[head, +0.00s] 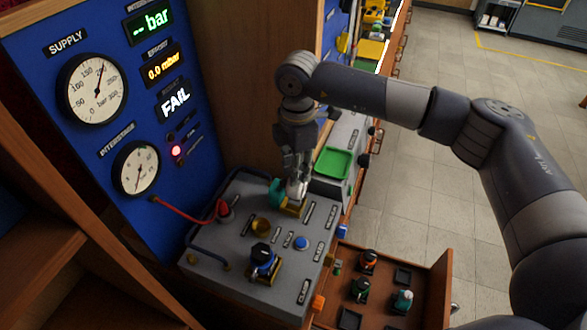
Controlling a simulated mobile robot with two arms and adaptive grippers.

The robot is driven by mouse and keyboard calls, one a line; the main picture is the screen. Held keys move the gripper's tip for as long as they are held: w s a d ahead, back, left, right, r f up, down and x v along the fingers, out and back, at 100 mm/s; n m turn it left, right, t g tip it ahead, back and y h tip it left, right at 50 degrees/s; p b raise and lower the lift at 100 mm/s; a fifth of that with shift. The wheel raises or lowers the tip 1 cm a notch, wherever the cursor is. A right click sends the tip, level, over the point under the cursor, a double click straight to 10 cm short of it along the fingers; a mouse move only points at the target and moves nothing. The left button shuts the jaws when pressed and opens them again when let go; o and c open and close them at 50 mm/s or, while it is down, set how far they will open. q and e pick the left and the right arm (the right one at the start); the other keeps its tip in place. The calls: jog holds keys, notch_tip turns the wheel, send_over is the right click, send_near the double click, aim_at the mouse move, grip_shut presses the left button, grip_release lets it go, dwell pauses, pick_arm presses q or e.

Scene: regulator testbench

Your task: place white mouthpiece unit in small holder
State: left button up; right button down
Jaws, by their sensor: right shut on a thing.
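My right gripper (297,182) points down over the back of the grey bench panel. It is shut on a small pale unit, which I take to be the white mouthpiece unit (293,193); the fingers hide much of it. A teal part (276,190) shows just left of the fingers. My left gripper is not in view.
A blue gauge panel (200,150) with a FAIL display rises at the left. A red probe (222,208) and its hose lie beside the holders. An open wooden drawer (430,290) holds several small units. A green tray (334,163) stands right of the gripper.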

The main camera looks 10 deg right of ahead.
aim_at(292, 189)
jog(key=shift+w+a, duration=0.3)
jog(key=shift+w, duration=0.2)
jog(key=shift+f+p, duration=0.25)
jog(key=shift+p, duration=0.2)
notch_tip(292, 189, down, 3)
jog(key=shift+r+p, duration=0.2)
jog(key=shift+p, duration=0.8)
jog(key=shift+f, duration=0.2)
jog(key=shift+f, duration=0.1)
jog(key=shift+f+b, duration=0.15)
jog(key=shift+b, duration=0.15)
jog(key=c, duration=1.4)
grip_release()
